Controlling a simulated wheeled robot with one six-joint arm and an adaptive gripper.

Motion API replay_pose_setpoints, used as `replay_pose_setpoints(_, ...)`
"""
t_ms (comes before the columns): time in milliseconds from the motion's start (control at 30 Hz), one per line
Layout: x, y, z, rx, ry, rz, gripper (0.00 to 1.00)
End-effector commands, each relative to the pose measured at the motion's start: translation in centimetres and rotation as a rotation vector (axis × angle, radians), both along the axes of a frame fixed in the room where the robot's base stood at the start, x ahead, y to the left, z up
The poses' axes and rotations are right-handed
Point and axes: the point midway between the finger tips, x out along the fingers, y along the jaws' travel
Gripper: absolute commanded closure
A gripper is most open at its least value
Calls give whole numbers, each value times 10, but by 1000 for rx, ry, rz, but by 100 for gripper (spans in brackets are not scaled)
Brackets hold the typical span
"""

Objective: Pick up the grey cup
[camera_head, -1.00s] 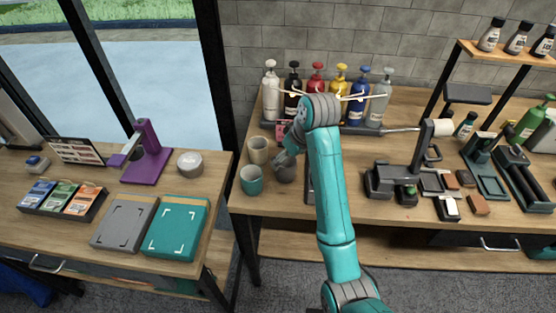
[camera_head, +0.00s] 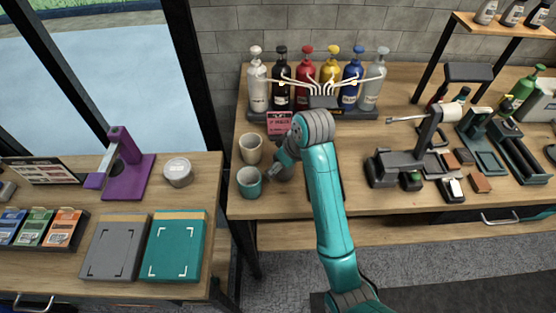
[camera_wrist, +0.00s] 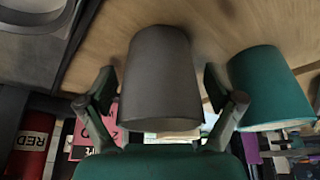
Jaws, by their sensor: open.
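The grey cup (camera_wrist: 162,75) fills the middle of the wrist view, between the two spread fingers of my gripper (camera_wrist: 163,98). The fingers stand on either side of it with visible gaps, so it is not clasped. The teal cup also shows in the wrist view (camera_wrist: 268,88), close to my right-hand finger there.
A pink sign (camera_head: 280,123) and a row of pump bottles (camera_head: 307,80) are behind. A black stand with a white roller (camera_head: 425,150) is to the right. The left table (camera_head: 60,190) is separated by a gap.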

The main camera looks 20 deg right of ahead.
Motion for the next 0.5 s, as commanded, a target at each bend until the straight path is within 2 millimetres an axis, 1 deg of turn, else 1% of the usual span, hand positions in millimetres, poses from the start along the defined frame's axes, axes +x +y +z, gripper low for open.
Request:
replay_pose_setpoints(200,0,0,0,0,-1,0,8)
replay_pose_setpoints(233,0,0,0,0,-1,0,13)
replay_pose_setpoints(267,0,0,0,0,-1,0,21)
replay_pose_setpoints(300,0,0,0,0,-1,0,31)
replay_pose_setpoints(400,0,0,0,0,-1,0,54)
replay_pose_setpoints(500,0,0,0,0,-1,0,56)
